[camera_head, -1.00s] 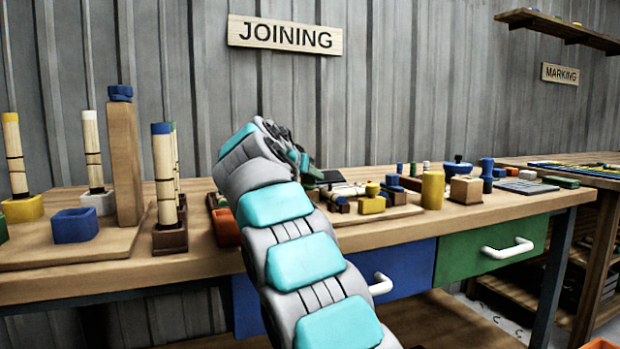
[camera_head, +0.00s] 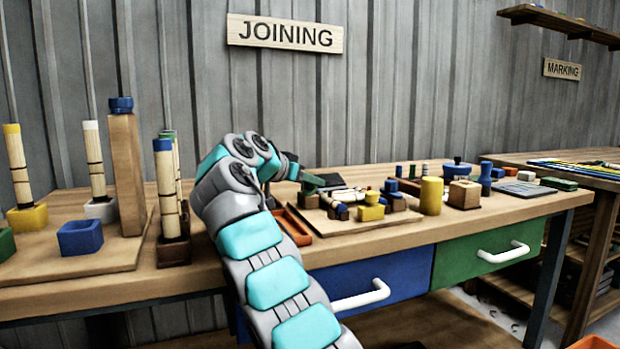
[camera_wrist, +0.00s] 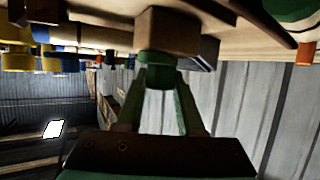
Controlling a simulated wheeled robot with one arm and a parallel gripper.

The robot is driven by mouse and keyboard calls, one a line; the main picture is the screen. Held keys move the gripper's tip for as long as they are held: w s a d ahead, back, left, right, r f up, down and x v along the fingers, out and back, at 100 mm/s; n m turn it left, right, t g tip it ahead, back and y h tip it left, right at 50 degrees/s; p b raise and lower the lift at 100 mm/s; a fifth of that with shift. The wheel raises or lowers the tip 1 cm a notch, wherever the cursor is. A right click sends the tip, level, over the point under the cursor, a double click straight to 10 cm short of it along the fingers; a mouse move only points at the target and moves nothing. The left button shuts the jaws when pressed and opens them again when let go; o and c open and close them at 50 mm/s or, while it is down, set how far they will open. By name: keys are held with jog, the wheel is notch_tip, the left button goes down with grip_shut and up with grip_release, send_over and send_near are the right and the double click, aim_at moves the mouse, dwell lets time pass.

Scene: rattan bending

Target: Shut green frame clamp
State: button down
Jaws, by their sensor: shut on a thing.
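My gripper (camera_wrist: 160,85) is shut on a green part in the wrist view, which looks like the green frame clamp (camera_wrist: 157,66). The part sits against a wooden block (camera_wrist: 170,30); how far the clamp is closed cannot be told. In the head view my gripper (camera_head: 311,184) is low over the bench's middle, at the left end of a wooden board with rattan and several colored blocks. My wrist hides part of that area.
The workbench (camera_head: 480,222) holds a yellow cylinder (camera_head: 431,196) and wooden block (camera_head: 465,193) to the right. An orange tray (camera_head: 293,228) lies beside my arm. A tall wooden post (camera_head: 126,172), blue cup (camera_head: 80,238) and upright rattan bundles stand left.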

aim_at(313, 191)
jog(key=shift+r, duration=0.15)
jog(key=c, duration=0.5)
grip_release()
notch_tip(313, 191, up, 4)
jog(key=p, duration=0.3)
jog(key=shift+s+d+f+b, duration=0.15)
jog(key=shift+s+f+b, duration=0.3)
jog(key=shift+b, duration=0.2)
jog(key=shift+s+d+b, duration=0.1)
jog(key=shift+s+b, duration=0.6)
jog(key=shift+b, duration=0.05)
jog(key=shift+s+d+r+b, duration=0.3)
jog(key=shift+s+b, duration=1)
jog(key=shift+s, duration=0.95)
jog(key=shift+s+d+r+b, duration=0.25)
jog(key=shift+s+b, duration=1.05)
jog(key=shift+s, duration=0.95)
jog(key=shift+s+d+r+b, duration=0.25)
jog(key=shift+s+b, duration=1.05)
jog(key=shift+s, duration=0.95)
